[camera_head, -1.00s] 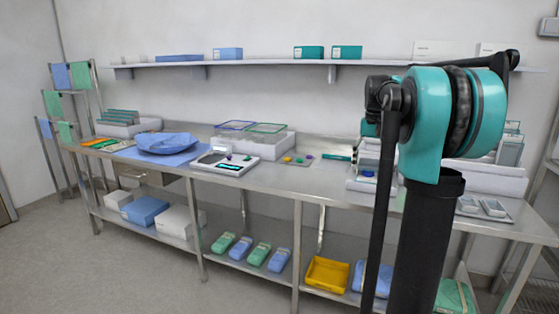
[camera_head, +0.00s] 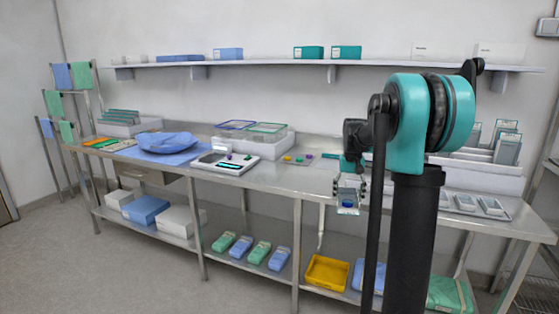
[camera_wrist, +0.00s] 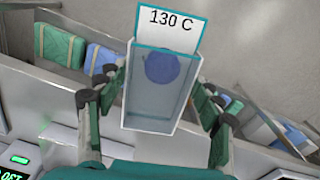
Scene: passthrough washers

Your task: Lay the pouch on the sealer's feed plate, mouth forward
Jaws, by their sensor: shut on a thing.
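The pouch (camera_wrist: 150,100) is clear with teal edges, a "130 C" tag at its top and a blue disc inside. My gripper (camera_wrist: 158,86) is shut on it, with one finger at each side. In the head view the pouch (camera_head: 348,203) hangs below my gripper (camera_head: 350,184), at the bench's front edge, left of my arm. I cannot tell which end is its mouth. A pale device with a lit green display (camera_wrist: 18,160) shows at lower left in the wrist view; I cannot tell whether it is the sealer. No feed plate is clearly visible.
The steel bench (camera_head: 300,180) runs along the wall. Small trays (camera_head: 480,205) lie right. A yellow bin (camera_head: 327,272) sits on the lower shelf.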

